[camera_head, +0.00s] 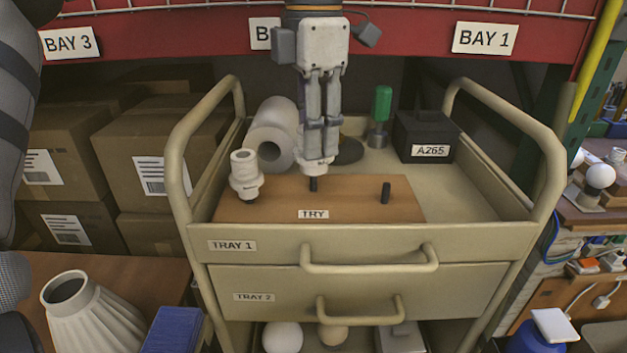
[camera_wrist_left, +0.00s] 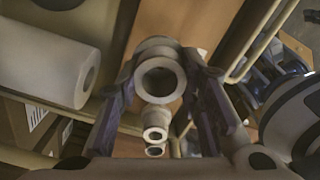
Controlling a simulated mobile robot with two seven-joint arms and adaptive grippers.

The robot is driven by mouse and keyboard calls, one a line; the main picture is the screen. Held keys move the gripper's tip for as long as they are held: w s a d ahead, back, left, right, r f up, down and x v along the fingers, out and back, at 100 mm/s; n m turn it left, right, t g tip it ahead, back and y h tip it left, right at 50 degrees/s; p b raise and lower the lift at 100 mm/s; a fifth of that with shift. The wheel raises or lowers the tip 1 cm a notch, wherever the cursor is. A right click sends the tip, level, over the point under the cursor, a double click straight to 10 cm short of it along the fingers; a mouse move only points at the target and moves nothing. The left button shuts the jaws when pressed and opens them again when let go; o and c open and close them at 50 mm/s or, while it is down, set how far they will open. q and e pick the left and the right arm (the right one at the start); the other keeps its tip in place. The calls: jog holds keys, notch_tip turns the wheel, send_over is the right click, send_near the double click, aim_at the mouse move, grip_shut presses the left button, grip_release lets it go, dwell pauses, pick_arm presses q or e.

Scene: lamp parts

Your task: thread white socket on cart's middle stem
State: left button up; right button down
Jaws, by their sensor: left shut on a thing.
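My left gripper (camera_head: 318,150) points down over the cart and is shut on a white socket (camera_head: 314,170); the socket's ring also shows between the fingers in the left wrist view (camera_wrist_left: 160,80). The held socket is upright, right above the dark middle stem (camera_head: 313,185) on the brown board. The stem's lower part is visible; I cannot tell whether its tip is inside the socket. The right stem (camera_head: 385,192) is bare. My right gripper is not in view.
The board (camera_head: 262,207) lies in the top tray of the cart (camera_head: 470,205). A white roll (camera_head: 272,135), a green-handled tool (camera_head: 381,104) and a dark box (camera_head: 422,135) stand behind it. Raised cart handles (camera_head: 180,140) flank both sides.

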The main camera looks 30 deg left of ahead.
pick_arm(q)
jog(key=shift+f, duration=0.95)
dwell(1.1)
jog(key=o, duration=0.5)
jog(key=shift+c, duration=0.2)
grip_shut()
jog(key=shift+f, duration=0.1)
jog(key=shift+f, duration=0.25)
